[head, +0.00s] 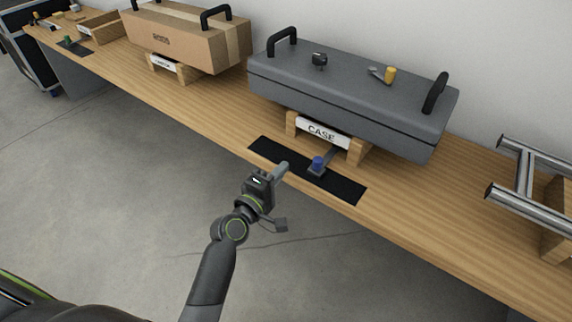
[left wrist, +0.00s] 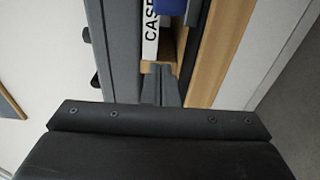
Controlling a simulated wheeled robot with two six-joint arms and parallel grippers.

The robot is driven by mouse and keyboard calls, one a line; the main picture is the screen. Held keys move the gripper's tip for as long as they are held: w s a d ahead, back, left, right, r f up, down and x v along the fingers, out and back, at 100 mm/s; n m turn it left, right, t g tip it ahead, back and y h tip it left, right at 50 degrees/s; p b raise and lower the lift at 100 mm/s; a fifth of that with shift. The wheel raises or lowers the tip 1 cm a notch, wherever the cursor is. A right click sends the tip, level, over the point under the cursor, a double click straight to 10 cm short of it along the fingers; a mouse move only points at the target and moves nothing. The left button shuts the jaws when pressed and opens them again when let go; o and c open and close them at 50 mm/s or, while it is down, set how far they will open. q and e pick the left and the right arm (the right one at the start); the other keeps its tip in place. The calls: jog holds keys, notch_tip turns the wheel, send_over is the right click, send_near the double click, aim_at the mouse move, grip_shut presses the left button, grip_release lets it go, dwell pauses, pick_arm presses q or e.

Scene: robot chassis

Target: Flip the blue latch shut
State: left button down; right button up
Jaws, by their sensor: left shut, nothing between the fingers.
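The blue latch (head: 318,163) is a small blue knob on a grey arm, over the black mat in front of the grey case (head: 350,95). Its grey arm reaches back toward the case's wooden stand. In the left wrist view a blue part (left wrist: 168,7) shows at the top edge, cut off. My left gripper (head: 282,168) is shut and empty, over the mat's left part, to the left of the latch and apart from it in the head view. Its closed fingers also show in the left wrist view (left wrist: 160,78). My right gripper is not in view.
The case rests on wooden blocks with a white CASE label (head: 321,132). The black mat (head: 345,188) lies along the bench's front edge. A cardboard box (head: 188,38) stands at left, metal rails (head: 525,170) at right. Bench top between mat and rails is clear.

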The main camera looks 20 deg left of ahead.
pick_arm(q)
jog(key=v, duration=0.6)
jog(key=shift+s, duration=0.3)
